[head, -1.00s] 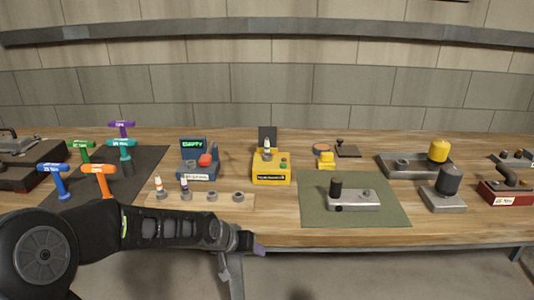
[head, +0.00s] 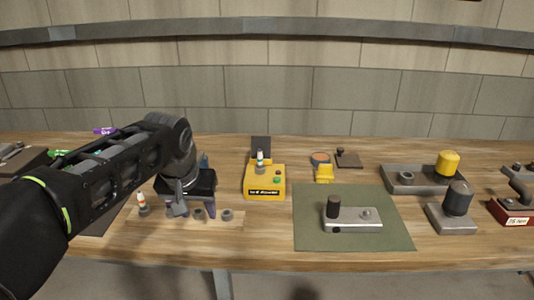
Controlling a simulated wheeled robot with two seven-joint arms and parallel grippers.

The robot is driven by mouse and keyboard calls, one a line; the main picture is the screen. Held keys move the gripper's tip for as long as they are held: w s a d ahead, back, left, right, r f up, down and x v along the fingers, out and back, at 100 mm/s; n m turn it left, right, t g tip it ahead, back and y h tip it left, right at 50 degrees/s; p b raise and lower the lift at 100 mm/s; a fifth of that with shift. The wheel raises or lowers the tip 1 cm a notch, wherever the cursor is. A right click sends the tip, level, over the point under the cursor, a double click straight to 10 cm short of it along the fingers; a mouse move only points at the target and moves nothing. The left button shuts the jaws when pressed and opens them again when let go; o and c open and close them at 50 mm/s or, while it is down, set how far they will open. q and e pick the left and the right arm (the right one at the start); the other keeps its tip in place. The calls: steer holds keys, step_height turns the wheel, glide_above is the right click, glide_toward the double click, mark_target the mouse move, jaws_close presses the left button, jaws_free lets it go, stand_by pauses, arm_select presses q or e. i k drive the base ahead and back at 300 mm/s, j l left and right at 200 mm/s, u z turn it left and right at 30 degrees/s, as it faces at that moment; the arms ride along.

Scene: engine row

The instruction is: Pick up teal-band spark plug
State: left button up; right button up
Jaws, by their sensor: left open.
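A white spark plug with what looks like a teal band (head: 260,157) stands upright in the top of the yellow device (head: 264,183). My left gripper (head: 195,208) is left of it, pointing down over the wooden plug rack (head: 235,217). Its fingers are apart, and I see nothing held between them. An orange-band plug (head: 141,202) stands at the rack's left end. The purple-band plug is mostly hidden behind the gripper. My right gripper is not in view.
A green mat (head: 310,232) with a metal block (head: 352,220) lies right of the yellow device. A grey tray with a yellow cylinder (head: 446,164) and a dark cylinder on a block (head: 457,200) are further right. My left arm covers most of the handled tools.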

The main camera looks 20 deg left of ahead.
mark_target(259, 165)
steer(key=i, duration=1.15)
